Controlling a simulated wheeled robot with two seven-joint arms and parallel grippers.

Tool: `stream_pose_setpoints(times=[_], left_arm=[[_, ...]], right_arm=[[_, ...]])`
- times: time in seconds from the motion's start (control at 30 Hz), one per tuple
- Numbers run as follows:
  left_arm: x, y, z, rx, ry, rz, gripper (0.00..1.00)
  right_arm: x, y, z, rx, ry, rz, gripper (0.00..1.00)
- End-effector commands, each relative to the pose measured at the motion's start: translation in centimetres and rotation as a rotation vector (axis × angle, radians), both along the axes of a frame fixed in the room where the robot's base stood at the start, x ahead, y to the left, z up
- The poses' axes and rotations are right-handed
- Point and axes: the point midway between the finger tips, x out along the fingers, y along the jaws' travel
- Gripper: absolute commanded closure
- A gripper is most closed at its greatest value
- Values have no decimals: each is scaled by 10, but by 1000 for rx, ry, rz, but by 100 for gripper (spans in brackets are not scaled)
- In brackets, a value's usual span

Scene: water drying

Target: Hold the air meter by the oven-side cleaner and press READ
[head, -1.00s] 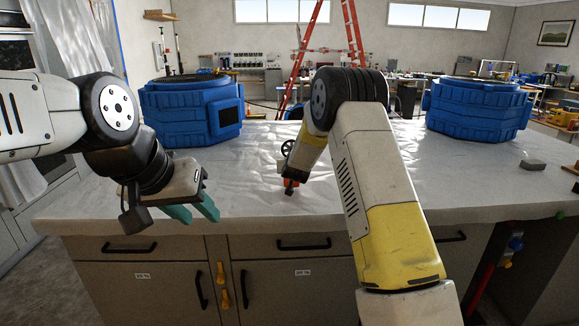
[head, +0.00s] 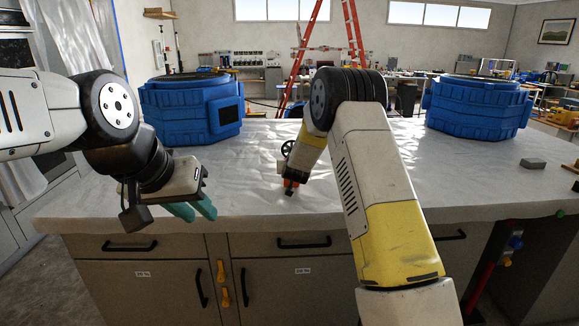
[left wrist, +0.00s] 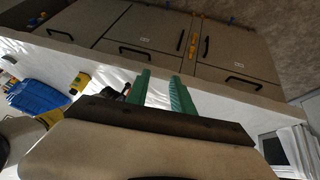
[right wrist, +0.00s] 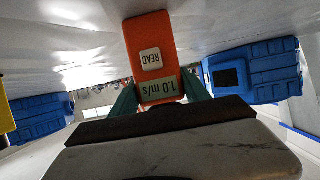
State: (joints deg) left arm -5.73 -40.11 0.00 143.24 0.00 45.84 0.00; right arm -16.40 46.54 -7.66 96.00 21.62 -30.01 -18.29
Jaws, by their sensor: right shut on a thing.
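The orange air meter (right wrist: 151,35) is between the teal fingers of my right gripper (right wrist: 158,98), which is shut on it. Its white READ button (right wrist: 151,59) and a display reading 1.0 m/s (right wrist: 158,90) face the right wrist camera, upside down. In the head view, part of the meter (head: 290,186) shows above the bench, with a dark round wheel (head: 287,148) above it. My left gripper (head: 193,211) is open and empty over the bench's front edge, left of the meter. Two blue cleaners stand on the bench, left (head: 190,112) and right (head: 478,108); I cannot tell which is oven-side.
The bench top (head: 250,175) is covered in pale crinkled sheet and mostly clear between the cleaners. A grey block (head: 532,163) lies at the right. Drawers and cupboards with dark handles (head: 130,246) face me below. A red ladder (head: 302,55) stands behind.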

Motion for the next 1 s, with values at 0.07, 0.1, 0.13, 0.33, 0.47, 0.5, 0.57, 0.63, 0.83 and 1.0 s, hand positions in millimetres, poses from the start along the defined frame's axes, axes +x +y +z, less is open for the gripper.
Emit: stream_pose_setpoints(times=[0.07, 0.1, 0.13, 0.33, 0.47, 0.5, 0.57, 0.63, 0.83, 1.0], left_arm=[[0, 0, 0, 0, 0, 0, 90], [0, 0, 0, 0, 0, 0, 97], [0, 0, 0, 0, 0, 0, 100], [0, 0, 0, 0, 0, 0, 100], [0, 0, 0, 0, 0, 0, 100], [0, 0, 0, 0, 0, 0, 100], [0, 0, 0, 0, 0, 0, 100], [0, 0, 0, 0, 0, 0, 100], [0, 0, 0, 0, 0, 0, 100], [0, 0, 0, 0, 0, 0, 100]], right_arm=[[0, 0, 0, 0, 0, 0, 98], [0, 0, 0, 0, 0, 0, 98], [0, 0, 0, 0, 0, 0, 98], [0, 0, 1, 0, -1, 0, 98], [0, 0, 1, 0, -1, 0, 98], [0, 0, 1, 0, -1, 0, 98], [0, 0, 1, 0, -1, 0, 98], [0, 0, 1, 0, -1, 0, 98], [0, 0, 1, 0, -2, 0, 98], [0, 0, 1, 0, -2, 0, 98]])
